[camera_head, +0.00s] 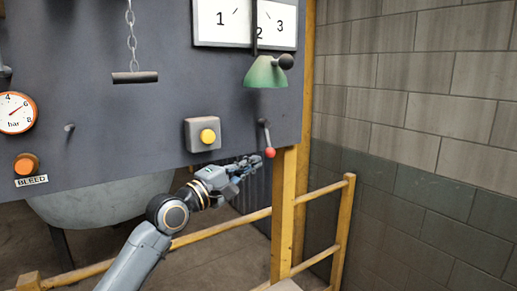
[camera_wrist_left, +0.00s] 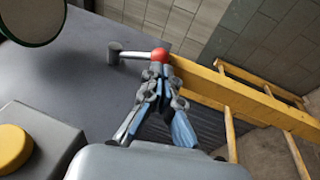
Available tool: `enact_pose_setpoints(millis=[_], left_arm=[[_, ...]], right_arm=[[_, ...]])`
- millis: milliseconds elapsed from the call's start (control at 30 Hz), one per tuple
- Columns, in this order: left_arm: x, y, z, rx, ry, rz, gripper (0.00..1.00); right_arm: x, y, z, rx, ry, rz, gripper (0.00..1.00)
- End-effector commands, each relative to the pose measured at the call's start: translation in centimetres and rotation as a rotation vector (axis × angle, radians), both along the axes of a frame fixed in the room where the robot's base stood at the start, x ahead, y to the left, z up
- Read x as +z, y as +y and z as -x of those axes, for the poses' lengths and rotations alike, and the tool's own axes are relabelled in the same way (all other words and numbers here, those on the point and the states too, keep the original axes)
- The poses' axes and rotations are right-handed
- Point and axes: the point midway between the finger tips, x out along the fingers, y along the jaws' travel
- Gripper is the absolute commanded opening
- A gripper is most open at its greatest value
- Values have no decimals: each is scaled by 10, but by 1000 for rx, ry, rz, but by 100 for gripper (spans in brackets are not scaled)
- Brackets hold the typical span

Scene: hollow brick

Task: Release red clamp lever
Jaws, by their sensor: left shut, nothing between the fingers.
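The clamp lever (camera_head: 265,134) is a thin grey arm with a red ball knob (camera_head: 269,153), mounted low on the right edge of the dark panel. In the head view it hangs down, knob at the bottom. The left wrist view also shows the lever (camera_wrist_left: 130,54) and its red knob (camera_wrist_left: 160,54). My left gripper (camera_head: 252,161) is shut and empty, just left of and slightly below the knob. In the left wrist view, the fingertips (camera_wrist_left: 158,72) are right at the knob and partly cover its lower side; I cannot tell whether they touch. My right gripper is not in view.
A yellow button (camera_head: 208,136) on a grey box is left of the lever. A green shade with a dark ball (camera_head: 264,73) is above it. A yellow post (camera_head: 284,210) and railing stand below right. A chain with a bar handle (camera_head: 134,77) hangs at left.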

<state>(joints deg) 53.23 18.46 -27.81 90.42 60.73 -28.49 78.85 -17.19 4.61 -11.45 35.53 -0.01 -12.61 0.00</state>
Motion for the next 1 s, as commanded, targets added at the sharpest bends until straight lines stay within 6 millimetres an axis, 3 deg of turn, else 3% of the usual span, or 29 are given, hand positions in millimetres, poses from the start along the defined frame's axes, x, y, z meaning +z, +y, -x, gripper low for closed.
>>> enact_pose_setpoints(millis=[67,333,767,1000], left_arm=[[6,-8,-9,2,2,0,0],[5,-18,-20,1,-1,-1,0],[4,-19,-20,1,-3,3,0],[-1,-21,-21,1,-30,43,0]], right_arm=[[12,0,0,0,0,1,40],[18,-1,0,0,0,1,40],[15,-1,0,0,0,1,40],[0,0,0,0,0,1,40]])
